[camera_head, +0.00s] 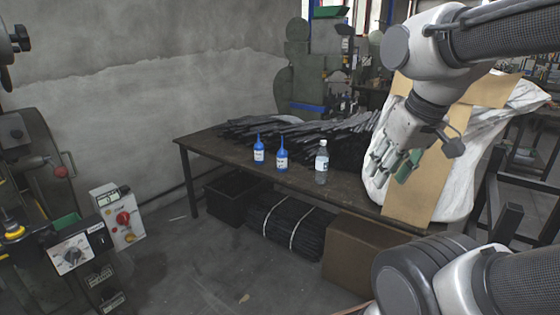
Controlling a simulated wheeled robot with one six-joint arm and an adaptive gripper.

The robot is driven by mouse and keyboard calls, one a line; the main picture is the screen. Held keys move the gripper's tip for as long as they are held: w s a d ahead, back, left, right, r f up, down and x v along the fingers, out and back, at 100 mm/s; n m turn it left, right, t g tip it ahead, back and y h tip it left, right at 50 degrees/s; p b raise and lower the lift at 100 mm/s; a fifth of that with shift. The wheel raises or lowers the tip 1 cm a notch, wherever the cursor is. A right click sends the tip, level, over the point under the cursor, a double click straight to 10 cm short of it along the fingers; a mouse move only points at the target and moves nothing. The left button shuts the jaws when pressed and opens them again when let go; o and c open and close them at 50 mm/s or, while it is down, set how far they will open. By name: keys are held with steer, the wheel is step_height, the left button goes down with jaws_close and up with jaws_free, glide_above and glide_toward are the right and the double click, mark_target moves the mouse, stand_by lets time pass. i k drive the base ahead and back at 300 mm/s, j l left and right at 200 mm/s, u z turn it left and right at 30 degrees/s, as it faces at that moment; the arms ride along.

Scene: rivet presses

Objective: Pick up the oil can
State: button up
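Two blue oil cans with thin pointed spouts stand upright on the dark table (215,150). The left can (259,152) is near the table's left part. The second can (282,160) is just to its right. My gripper (394,161) hangs above the right side of the table, well to the right of both cans and higher than the table top. Its fingers look spread, with nothing seen held between them. Neither can is touched or hidden.
A clear bottle (321,167) stands right of the cans. Dark strips (300,130) are piled behind them. A white sack (460,190) with cardboard is at the table's right end. A box (360,250) and strip bundle (290,228) lie below. Machines stand at left.

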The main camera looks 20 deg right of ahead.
mark_target(282, 154)
steer(key=z, duration=0.3)
steer(key=u, duration=1.9)
steer(key=z, duration=1.9)
steer(key=i+j+u, duration=0.2)
steer(key=i+u, duration=0.2)
steer(key=i, duration=0.3)
steer(key=i+u, duration=0.35)
steer(key=i, duration=0.4)
